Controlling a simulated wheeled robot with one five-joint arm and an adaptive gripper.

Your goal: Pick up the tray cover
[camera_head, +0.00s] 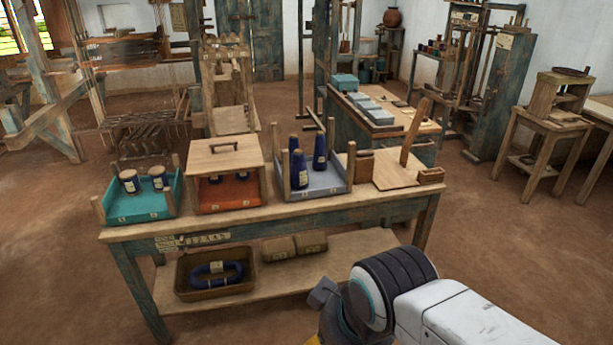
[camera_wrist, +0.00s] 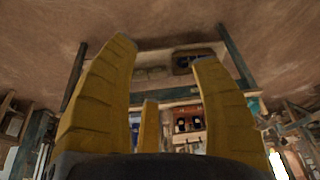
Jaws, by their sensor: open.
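The tray cover (camera_head: 223,156) is a flat, pale wooden board with a dark bar handle on top. In the head view it lies over the orange tray (camera_head: 229,194) on the workbench (camera_head: 285,219), and dark items show beneath it. My gripper (camera_wrist: 165,52) has its yellow fingers spread wide, with nothing between them. It is in front of the bench and apart from the cover. In the head view only a sliver of yellow shows at the bottom edge. The wrist view is upside down; the orange tray (camera_wrist: 189,138) appears beyond the fingers, but the cover is not clear there.
A teal tray (camera_head: 142,205) with spools stands left of the covered tray. A grey tray (camera_head: 316,180) with blue cones stands right, beside a wooden stand (camera_head: 393,171). The lower shelf holds a basket (camera_head: 213,275) with blue yarn. Floor in front of the bench is clear.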

